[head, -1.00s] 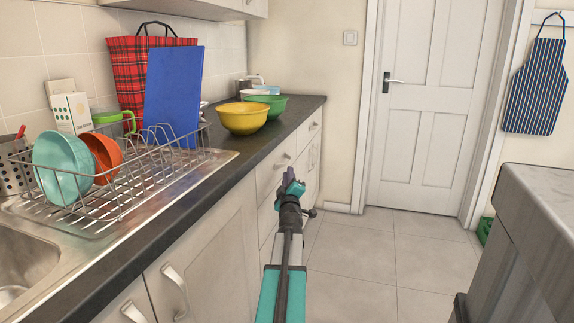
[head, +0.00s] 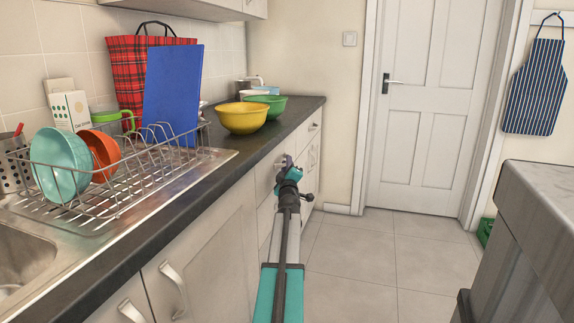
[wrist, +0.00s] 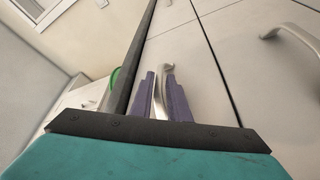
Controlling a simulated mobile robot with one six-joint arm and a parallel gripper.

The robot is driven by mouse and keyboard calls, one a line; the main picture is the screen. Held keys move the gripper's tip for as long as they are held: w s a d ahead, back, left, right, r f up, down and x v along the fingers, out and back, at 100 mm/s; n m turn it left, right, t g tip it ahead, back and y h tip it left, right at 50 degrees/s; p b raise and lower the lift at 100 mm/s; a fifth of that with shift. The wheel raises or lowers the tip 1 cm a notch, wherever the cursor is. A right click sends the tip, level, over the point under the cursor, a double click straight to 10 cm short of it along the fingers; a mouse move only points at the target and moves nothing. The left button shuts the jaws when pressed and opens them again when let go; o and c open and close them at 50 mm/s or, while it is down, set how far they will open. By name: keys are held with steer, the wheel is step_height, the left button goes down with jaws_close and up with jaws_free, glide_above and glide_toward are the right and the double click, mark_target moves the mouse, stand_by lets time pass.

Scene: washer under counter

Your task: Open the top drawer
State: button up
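The top drawer (head: 268,172) is a cream front just under the dark worktop, right of the sink cupboard, and looks closed. My gripper (head: 286,161) is in front of it and covers its handle in the head view. In the wrist view, my gripper's two purple fingers (wrist: 163,92) stand on either side of a curved metal handle (wrist: 167,75). The handle lies in the narrow gap between them. I cannot tell whether the fingers touch or grip it.
A cupboard handle (head: 172,290) sticks out at the lower left. A dish rack (head: 120,185) and a yellow bowl (head: 243,119) stand on the worktop (head: 215,180). A grey-topped unit (head: 535,205) is at the right. Tiled floor (head: 355,262) is clear between.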

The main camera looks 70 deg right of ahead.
steer(key=shift+w+d+r, duration=0.1)
steer(key=shift+w+d, duration=0.05)
steer(key=shift+d, duration=0.3)
jaws_close()
stand_by(1.3)
